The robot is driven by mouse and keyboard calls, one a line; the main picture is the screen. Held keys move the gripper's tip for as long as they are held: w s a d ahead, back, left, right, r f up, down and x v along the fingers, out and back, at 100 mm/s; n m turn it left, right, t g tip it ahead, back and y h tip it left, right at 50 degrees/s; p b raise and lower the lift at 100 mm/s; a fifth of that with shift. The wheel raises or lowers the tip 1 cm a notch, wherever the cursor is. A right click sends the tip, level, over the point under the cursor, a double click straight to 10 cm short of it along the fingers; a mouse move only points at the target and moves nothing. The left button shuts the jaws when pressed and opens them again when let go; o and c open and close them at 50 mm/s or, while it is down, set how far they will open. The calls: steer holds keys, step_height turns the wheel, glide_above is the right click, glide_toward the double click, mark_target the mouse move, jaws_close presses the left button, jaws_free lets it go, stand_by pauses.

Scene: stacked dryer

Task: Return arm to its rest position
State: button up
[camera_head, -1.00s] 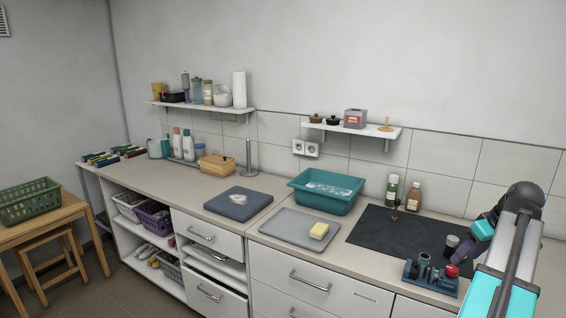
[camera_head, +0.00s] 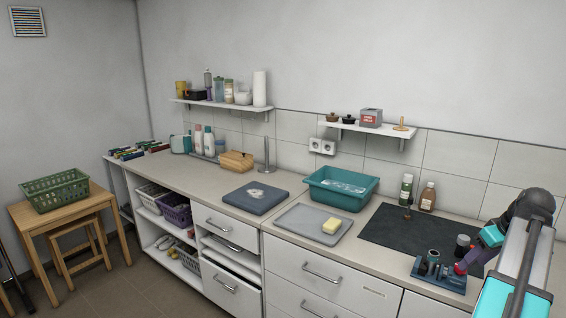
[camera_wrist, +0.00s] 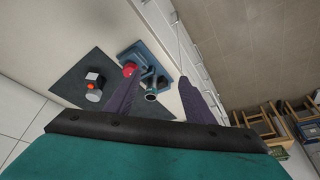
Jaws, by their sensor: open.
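My gripper (camera_head: 468,260) hangs over the right part of the counter in the head view, pointing down-left near a small blue holder (camera_head: 430,277). In the wrist view my gripper (camera_wrist: 158,80) shows two dark purple fingers spread apart, with nothing held between them. My arm hides part of the counter's right end.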

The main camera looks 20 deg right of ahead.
steer(key=w+a+f+n+y, duration=0.1)
steer(key=w+a+f+y, duration=0.1)
steer(key=w+a+f, duration=0.55)
steer(key=w+a+f+n+g+y, duration=0.1)
steer(key=w+a+f+n+g, duration=0.2)
steer(key=a+f, duration=0.95)
steer(key=w+a+f+n+g+y, duration=0.15)
steer(key=w+a+f, duration=0.35)
steer(key=a+f, duration=0.8)
steer(key=s+a+f+g, duration=0.2)
steer(key=s+a+f, duration=0.4)
steer(key=a, duration=0.4)
steer(key=s+a+f+g, duration=0.3)
steer(key=s+a+f, duration=0.2)
steer(key=a+f, duration=0.4)
steer(key=s+a+f+m+h, duration=0.2)
steer(key=s+f, duration=0.3)
steer(key=s, duration=0.3)
steer(key=s+a+f+m+h+b, duration=0.1)
steer(key=s+a+f+m+h, duration=0.1)
steer(key=s+f, duration=0.3)
steer(key=shift+s+a+f+g, duration=0.15)
steer(key=shift+s+a+g, duration=0.25)
steer(key=shift+s, duration=1)
